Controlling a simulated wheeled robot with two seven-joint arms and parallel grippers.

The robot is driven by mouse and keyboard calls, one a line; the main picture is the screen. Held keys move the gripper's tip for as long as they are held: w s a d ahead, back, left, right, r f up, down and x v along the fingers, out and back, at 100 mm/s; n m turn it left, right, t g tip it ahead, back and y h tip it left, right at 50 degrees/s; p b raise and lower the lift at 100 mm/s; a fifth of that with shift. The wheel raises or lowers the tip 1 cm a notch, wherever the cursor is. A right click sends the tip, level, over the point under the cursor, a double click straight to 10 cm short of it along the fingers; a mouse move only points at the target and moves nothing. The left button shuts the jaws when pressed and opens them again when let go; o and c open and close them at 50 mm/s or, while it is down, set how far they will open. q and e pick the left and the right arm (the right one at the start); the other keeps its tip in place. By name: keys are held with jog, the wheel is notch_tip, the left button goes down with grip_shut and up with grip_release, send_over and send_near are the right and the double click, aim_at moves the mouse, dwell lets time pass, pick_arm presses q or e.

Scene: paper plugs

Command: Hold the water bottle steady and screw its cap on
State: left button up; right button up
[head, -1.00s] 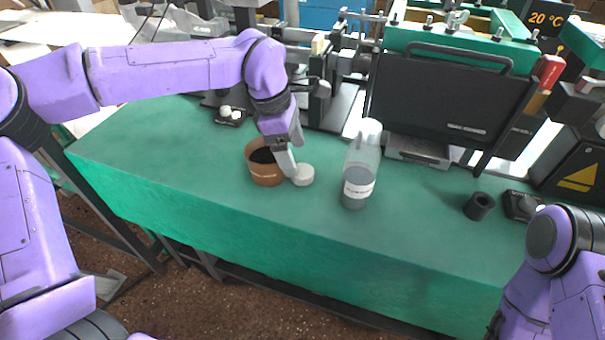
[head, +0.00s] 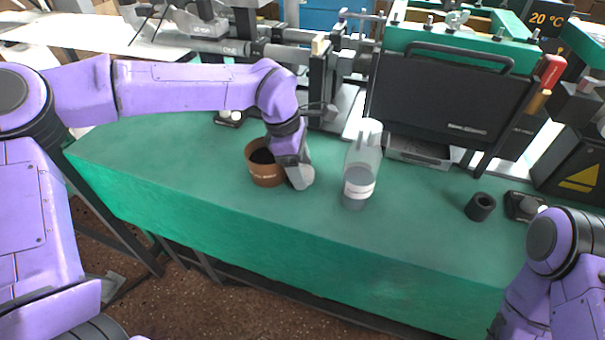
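The water bottle (head: 361,172) stands upright on the green table, clear with a white label and a grey lower part. The white cap (head: 307,177) lies on the table to the left of the bottle, partly hidden by my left gripper. My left gripper (head: 298,181) points down at the cap, its fingers at or beside it. I cannot tell whether the fingers are shut on it. My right arm is at the lower right edge, and its gripper is out of view.
A brown pot (head: 265,173) with dark contents stands just left of my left gripper. A black hollow cylinder (head: 480,206) sits at the right. A large black machine (head: 450,98) stands behind the bottle. The front of the green table (head: 290,215) is clear.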

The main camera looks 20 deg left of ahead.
pick_arm(q)
jog(key=c, duration=0.6)
jog(key=shift+o, duration=0.2)
notch_tip(320, 180, up, 10)
jog(key=p, duration=0.1)
